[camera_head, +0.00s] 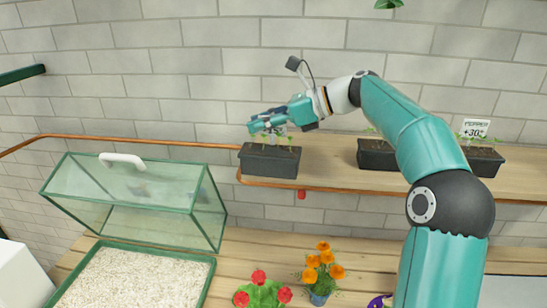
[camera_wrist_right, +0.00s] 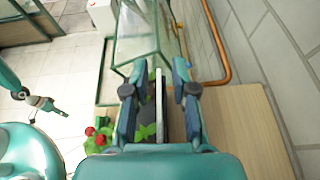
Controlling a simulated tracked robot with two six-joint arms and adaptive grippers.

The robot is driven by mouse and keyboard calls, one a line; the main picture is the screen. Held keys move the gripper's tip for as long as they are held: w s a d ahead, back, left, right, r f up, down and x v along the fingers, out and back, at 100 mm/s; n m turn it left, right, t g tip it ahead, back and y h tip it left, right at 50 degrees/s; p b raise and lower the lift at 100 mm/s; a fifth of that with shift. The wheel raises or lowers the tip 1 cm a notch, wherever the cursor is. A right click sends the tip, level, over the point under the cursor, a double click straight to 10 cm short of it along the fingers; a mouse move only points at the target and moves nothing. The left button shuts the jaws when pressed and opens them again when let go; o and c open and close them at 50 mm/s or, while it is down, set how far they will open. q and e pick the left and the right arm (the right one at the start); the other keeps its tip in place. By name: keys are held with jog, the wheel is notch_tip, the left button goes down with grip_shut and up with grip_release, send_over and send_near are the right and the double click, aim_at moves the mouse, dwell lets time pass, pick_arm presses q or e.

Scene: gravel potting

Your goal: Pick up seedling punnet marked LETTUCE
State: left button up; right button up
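A dark seedling punnet (camera_head: 270,160) with small green sprouts stands at the left end of the wooden shelf; its marking cannot be read. My right gripper (camera_head: 268,122) is just above it. In the right wrist view my right gripper (camera_wrist_right: 159,100) is open, its fingers on either side of a thin pale upright plate (camera_wrist_right: 162,105), probably the punnet's tag, with visible gaps. Green leaves (camera_wrist_right: 147,131) show below the plate. My left gripper (camera_wrist_right: 43,103) shows small at the left of the wrist view; whether it is open cannot be told.
Another dark punnet (camera_head: 378,155) and one tagged PEPPER +30 (camera_head: 482,162) stand further right on the shelf (camera_head: 325,165). Below are a glass case (camera_head: 135,205), a gravel tray (camera_head: 205,285), red flowers (camera_head: 260,292) and an orange-flowered pot (camera_head: 319,297). A copper pipe (camera_head: 120,138) runs along the wall.

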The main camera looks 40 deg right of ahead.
grip_shut()
dwell(0.3)
